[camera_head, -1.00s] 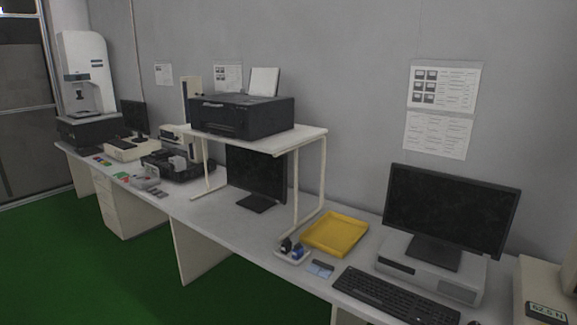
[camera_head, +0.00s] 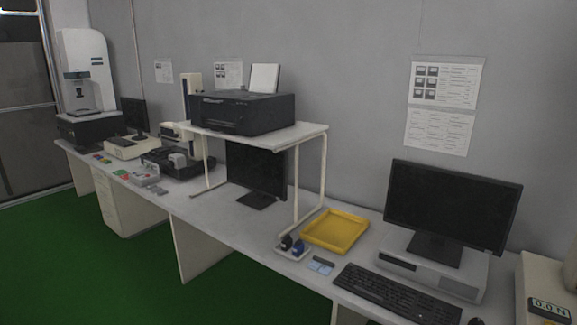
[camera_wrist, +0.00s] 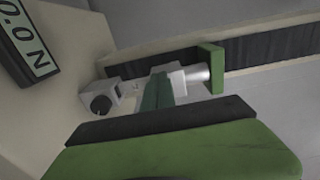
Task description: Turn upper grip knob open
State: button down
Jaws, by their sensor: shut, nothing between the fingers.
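In the wrist view my gripper (camera_wrist: 159,76) shows as two dark green fingers side by side, shut and empty, reaching out from a green and black body in the foreground. The fingertips overlap a pale grip block (camera_wrist: 178,77) on a silver cylinder (camera_wrist: 197,74), attached to a green block (camera_wrist: 211,68). This seems to be the upper grip. Its knob is hidden or cannot be made out, and I cannot tell whether the fingers touch it. A second grip with a black round knob (camera_wrist: 97,104) sits to the left, clear of the fingers.
A display (camera_wrist: 27,45) reading 0.0 N is at the wrist view's top left. A beige column (camera_wrist: 120,64) with a dark strip runs behind the grips. In the head view, the beige tester (camera_head: 538,285) is cut off at the right edge, beside a computer monitor (camera_head: 452,208) and keyboard (camera_head: 395,293).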

jog(key=shift+s+d, duration=0.15)
jog(key=shift+s+a+r+p, duration=0.95)
jog(key=shift+s+a, duration=1.3)
jog(key=shift+s, duration=0.45)
jog(key=x, duration=0.7)
jog(key=shift+f, duration=0.3)
jog(key=shift+s+d+f+b, duration=0.15)
jog(key=shift+d+b, duration=0.1)
jog(key=shift+b, duration=0.15)
